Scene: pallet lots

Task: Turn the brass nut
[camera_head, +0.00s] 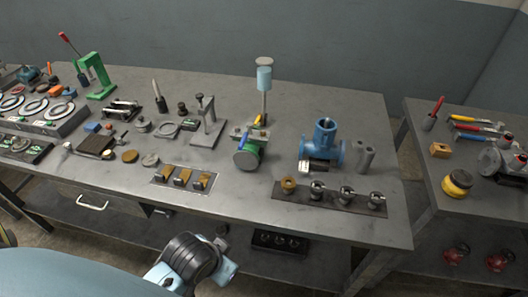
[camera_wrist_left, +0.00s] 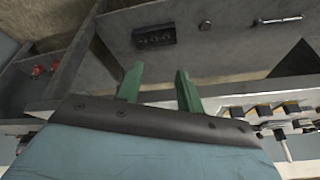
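A small brass nut (camera_head: 288,185) sits at the left end of a dark plate (camera_head: 330,201) near the front edge of the workbench. Three steel round-topped fittings stand in a row to its right on the same plate. My left gripper shows in the left wrist view (camera_wrist_left: 158,80) as two green fingers, spread apart with nothing between them. The fingers are apart from the bench items. The head view shows part of my left arm at the bottom, in front of the bench, but not clearly its fingers. The nut cannot be made out in the wrist view. My right gripper is not in view.
A blue pipe fitting (camera_head: 325,145) stands behind the plate. A green valve with a blue handle (camera_head: 249,154) and a tray of brass pieces (camera_head: 182,178) are to its left. A second table (camera_head: 480,205) stands at the right. A dark block (camera_head: 280,241) lies on the lower shelf.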

